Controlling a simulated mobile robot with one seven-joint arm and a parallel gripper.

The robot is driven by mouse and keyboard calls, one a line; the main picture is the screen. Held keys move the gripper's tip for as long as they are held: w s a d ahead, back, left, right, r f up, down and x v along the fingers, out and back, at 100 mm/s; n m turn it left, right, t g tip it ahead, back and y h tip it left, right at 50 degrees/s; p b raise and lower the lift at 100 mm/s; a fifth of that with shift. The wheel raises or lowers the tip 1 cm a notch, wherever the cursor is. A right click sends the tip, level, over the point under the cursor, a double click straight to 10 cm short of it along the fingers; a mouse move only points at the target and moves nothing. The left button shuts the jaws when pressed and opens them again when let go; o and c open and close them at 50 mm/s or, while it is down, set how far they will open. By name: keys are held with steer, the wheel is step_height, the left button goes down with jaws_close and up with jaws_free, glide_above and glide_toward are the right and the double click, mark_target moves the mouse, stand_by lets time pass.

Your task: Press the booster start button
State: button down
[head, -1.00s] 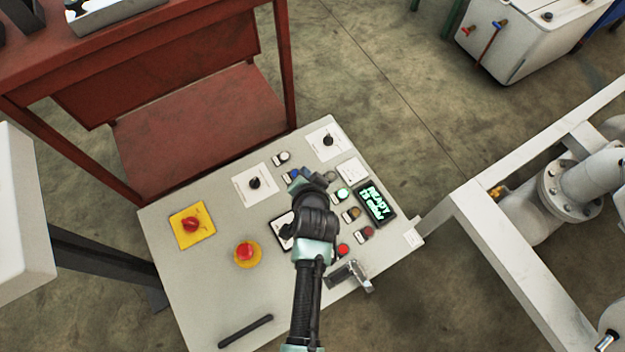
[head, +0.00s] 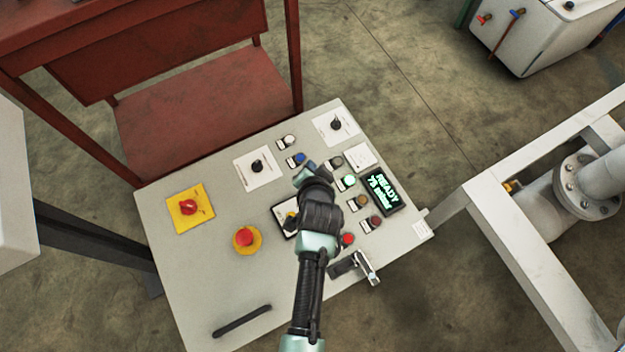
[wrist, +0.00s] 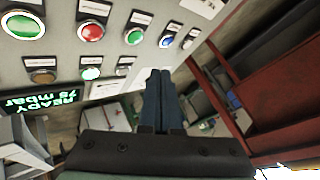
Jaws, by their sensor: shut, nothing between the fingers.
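The grey control panel (head: 190,290) carries several small push-buttons. Their labels are too small to read, so I cannot tell which is the booster start button. In the head view I see a blue button (head: 299,158), a lit green button (head: 348,180) and a red button (head: 347,239). My gripper (head: 304,173) is shut and empty over the panel, close to the blue button. In the wrist view its closed fingertips (wrist: 164,73) show just below the blue button (wrist: 166,41); contact cannot be made out. My wrist hides part of the button area.
A display (head: 379,192) on the panel reads READY with an mbar value. A red emergency stop (head: 246,239), a yellow-plated rotary switch (head: 190,208) and a metal handle (head: 366,266) surround the buttons. A red bench (head: 200,110) stands behind; a white frame (head: 500,230) stands right.

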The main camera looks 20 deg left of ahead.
steer(key=shift+f+b, duration=1.1)
steer(key=shift+f, duration=0.9)
steer(key=shift+f, duration=0.1)
stand_by(0.3)
steer(key=shift+f, duration=0.3)
steer(key=shift+f+b, duration=0.45)
stand_by(0.6)
steer(key=shift+r, duration=0.1)
steer(key=shift+r+p, duration=0.75)
steer(key=shift+p, duration=0.2)
step_height(320, 180, up, 5)
steer(key=p, duration=0.5)
